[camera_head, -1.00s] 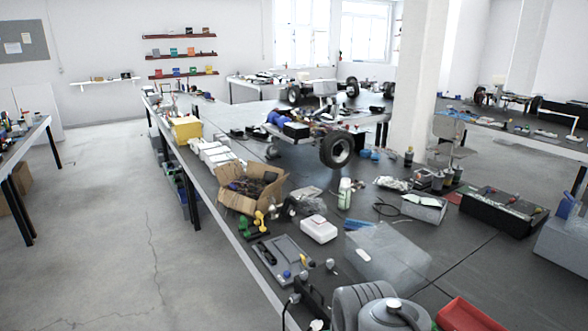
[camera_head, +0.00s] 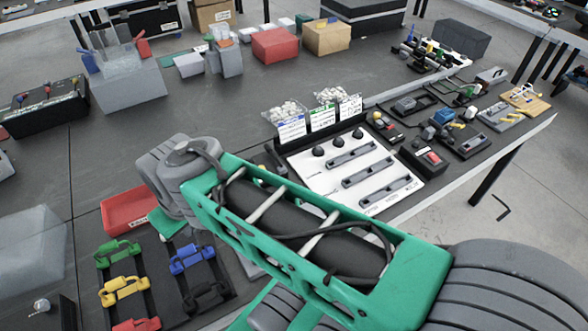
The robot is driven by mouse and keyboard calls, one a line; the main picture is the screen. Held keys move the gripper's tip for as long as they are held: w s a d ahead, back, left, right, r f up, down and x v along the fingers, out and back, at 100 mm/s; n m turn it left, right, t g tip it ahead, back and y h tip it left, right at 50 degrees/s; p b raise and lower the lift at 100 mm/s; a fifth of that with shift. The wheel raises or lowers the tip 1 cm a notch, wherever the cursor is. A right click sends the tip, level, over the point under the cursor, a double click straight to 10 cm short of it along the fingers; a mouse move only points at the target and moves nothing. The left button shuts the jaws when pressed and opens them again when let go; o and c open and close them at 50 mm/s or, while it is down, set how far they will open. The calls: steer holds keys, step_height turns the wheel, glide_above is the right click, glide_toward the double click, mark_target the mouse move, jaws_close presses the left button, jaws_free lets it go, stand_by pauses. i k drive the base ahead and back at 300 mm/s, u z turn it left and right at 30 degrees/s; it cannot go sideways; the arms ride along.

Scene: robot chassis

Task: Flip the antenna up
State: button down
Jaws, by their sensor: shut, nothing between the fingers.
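I cannot make out an antenna for certain in the head view. My gripper is not in view. My green arm link with its grey joints crosses the lower middle of the picture and hides part of the table behind it.
A white panel with sliders and knobs (camera_head: 325,180) lies beyond my arm. A red tray (camera_head: 128,210) and coloured handles, including a yellow one (camera_head: 124,290), are at lower left. Red (camera_head: 276,44) and tan boxes (camera_head: 327,37) stand farther back. The table middle is fairly clear.

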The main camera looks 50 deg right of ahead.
mark_target(266, 146)
steer(key=z, duration=0.85)
steer(key=k, duration=1)
steer(key=u, duration=0.7)
steer(key=i, duration=0.85)
steer(key=z, duration=1)
